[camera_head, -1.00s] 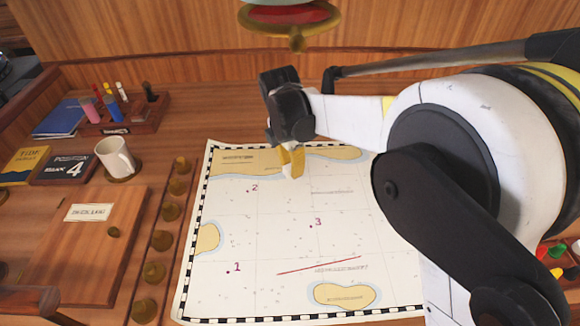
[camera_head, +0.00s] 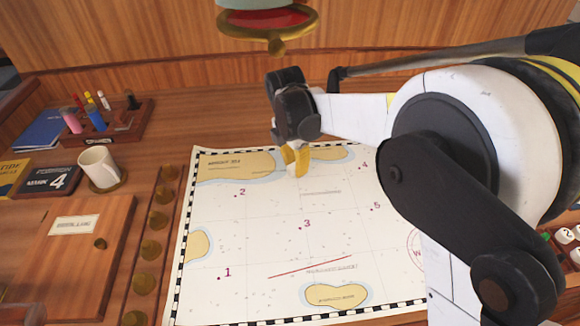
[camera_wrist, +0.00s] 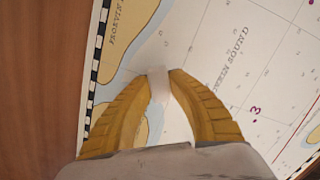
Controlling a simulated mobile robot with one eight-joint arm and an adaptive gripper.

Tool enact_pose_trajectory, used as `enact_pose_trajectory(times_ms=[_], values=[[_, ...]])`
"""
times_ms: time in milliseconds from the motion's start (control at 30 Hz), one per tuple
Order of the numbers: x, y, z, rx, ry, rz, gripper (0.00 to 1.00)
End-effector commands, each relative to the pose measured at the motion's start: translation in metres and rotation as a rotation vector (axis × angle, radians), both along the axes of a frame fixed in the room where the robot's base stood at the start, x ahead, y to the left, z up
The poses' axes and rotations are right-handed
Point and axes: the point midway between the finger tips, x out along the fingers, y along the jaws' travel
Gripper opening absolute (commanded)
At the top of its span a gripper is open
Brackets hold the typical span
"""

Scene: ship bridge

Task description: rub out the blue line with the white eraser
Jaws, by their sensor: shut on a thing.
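My gripper (camera_head: 297,168) is over the upper part of the paper chart (camera_head: 250,225), its yellow fingers pointing down. In the wrist view, my gripper (camera_wrist: 160,74) is shut on a small whitish block, the white eraser (camera_wrist: 158,85), seen between the fingertips. I cannot tell whether the eraser touches the chart. I see no blue line in either view; part of the chart is hidden behind my arm. A red line (camera_head: 310,266) crosses the chart's lower middle, below the number 3.
Several brass knobs (camera_head: 151,250) stand in a row left of the chart. Further left are a white mug (camera_head: 97,167), a pen rack (camera_head: 118,130) and a wooden lid (camera_head: 85,265). A brass-rimmed lamp (camera_head: 268,22) hangs above. Dice (camera_head: 565,236) sit at the right edge.

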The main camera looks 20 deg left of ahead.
Motion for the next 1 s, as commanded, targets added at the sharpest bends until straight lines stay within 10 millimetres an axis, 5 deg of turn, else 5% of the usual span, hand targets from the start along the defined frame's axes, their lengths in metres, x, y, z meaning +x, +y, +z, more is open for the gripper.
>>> enact_pose_trajectory(times_ms=[1000], values=[[0.018, -0.024, 0.0, -0.001, 0.0, -0.001, 0.0]])
